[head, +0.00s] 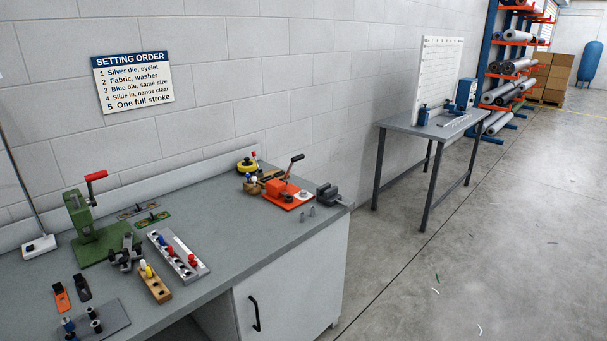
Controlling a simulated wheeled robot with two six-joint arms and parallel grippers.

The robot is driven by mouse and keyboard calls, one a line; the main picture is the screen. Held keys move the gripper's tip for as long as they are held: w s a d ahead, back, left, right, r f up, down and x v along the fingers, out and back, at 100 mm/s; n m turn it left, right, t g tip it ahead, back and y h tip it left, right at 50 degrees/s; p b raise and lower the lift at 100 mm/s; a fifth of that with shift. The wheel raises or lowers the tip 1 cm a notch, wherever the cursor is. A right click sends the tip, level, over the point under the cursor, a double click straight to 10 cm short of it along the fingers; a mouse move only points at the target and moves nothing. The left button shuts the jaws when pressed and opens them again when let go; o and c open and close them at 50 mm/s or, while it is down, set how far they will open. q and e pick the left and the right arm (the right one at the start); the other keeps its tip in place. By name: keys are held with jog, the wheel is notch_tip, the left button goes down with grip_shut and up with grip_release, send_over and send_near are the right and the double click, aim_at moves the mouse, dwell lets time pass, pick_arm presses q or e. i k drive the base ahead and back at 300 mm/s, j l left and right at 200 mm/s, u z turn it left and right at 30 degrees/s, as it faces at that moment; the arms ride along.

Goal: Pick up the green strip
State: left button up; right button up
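The green strip (144,224) lies flat on the grey workbench, just right of the green hand press and behind the grey rail of tools. A small dark piece sits on its middle. A similar grey-brown strip (127,214) lies just behind it, with a small gap between them. Neither of my grippers is in view, and nothing is touching the green strip.
The green press (86,222) with a red-handled lever stands left of the strip. A dark metal clamp-like tool (126,253), a grey tool rail (182,262) and a wooden block (155,287) are in front. The bench (235,238) is clear to the right, before the orange press (285,195).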

aim_at(152, 219)
jog(key=i+j+u, duration=0.35)
jog(key=i+j, duration=0.3)
jog(key=i+j+u, duration=0.3)
jog(key=i+j, duration=0.4)
